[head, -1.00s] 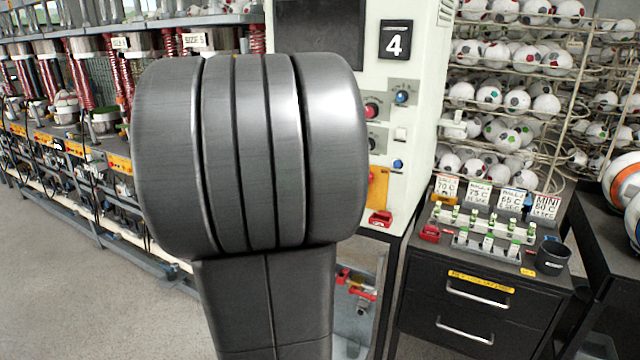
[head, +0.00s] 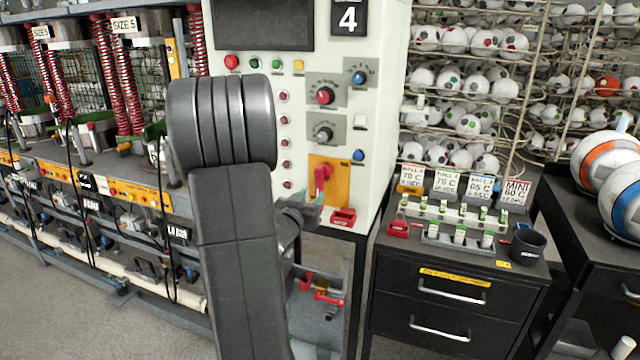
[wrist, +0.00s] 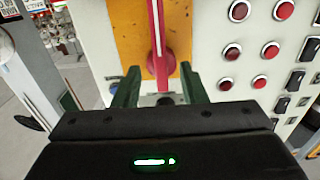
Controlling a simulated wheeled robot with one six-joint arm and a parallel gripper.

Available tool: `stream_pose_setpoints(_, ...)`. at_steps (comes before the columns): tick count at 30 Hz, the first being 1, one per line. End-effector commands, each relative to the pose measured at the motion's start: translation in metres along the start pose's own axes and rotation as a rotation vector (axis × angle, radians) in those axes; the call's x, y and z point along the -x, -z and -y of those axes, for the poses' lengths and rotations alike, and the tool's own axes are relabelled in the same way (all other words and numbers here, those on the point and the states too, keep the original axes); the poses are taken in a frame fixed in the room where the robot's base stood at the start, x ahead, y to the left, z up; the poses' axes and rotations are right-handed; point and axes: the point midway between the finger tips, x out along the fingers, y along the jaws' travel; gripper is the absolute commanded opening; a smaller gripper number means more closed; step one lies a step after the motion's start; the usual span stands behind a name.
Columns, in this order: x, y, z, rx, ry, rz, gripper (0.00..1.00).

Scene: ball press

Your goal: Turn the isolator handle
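The isolator handle (head: 323,178) is red and sits on an orange-yellow plate (head: 343,178) low on the white control cabinet. In the wrist view the red handle (wrist: 157,40) stands upright in the picture on its orange plate (wrist: 128,25). My gripper (wrist: 159,80) has two green fingers, spread with a gap, one to each side of the handle's lower end. Clear space shows between each finger and the handle, and I cannot tell how deep the fingers reach. In the head view my arm hides most of the gripper; a green fingertip shows just below the plate.
Selector knobs and buttons (head: 325,96) line the cabinet above the handle. A red padlock-like item (head: 343,216) is at the cabinet's lower edge. A black drawer unit (head: 455,300) stands to the right, with a dark cup (head: 527,246) on top.

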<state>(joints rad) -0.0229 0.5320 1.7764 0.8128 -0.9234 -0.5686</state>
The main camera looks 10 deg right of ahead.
Motion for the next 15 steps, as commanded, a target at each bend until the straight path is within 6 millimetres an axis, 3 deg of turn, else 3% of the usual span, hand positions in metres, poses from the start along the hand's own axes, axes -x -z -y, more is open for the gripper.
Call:
stream_pose_setpoints(6,-0.044,0.001,-0.001,0.000,-0.002,0.001,0.38)
stream_pose_setpoints(15,-0.072,0.000,0.000,0.000,0.000,0.001,0.38)
